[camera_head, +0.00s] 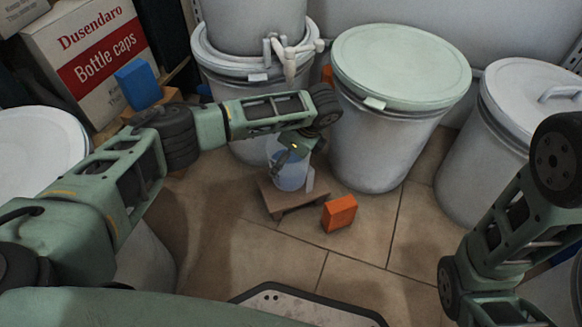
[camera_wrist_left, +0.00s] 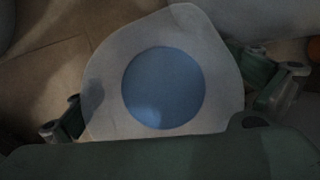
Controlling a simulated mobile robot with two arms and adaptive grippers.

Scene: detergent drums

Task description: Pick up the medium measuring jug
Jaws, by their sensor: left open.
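The measuring jug (camera_head: 291,176) is a translucent, bluish jug standing on a low wooden stool (camera_head: 284,211). In the left wrist view I look down into the jug (camera_wrist_left: 106,88), with its pale rim and round blue bottom. My left gripper (camera_head: 292,147) is over the top of the jug. In the left wrist view the fingers of this gripper (camera_wrist_left: 165,100) are spread, one on each side of the jug; whether they touch it I cannot tell. Part of the jug is hidden by the gripper. My right arm shows at the right edge, but its gripper is out of view.
An orange box (camera_head: 339,213) stands on the tiled floor right beside the stool. Large lidded drums stand behind, including a green-lidded one (camera_head: 385,130) and a white one (camera_head: 470,165). A blue box (camera_head: 138,84) and a bottle-caps carton (camera_head: 85,50) are at the left.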

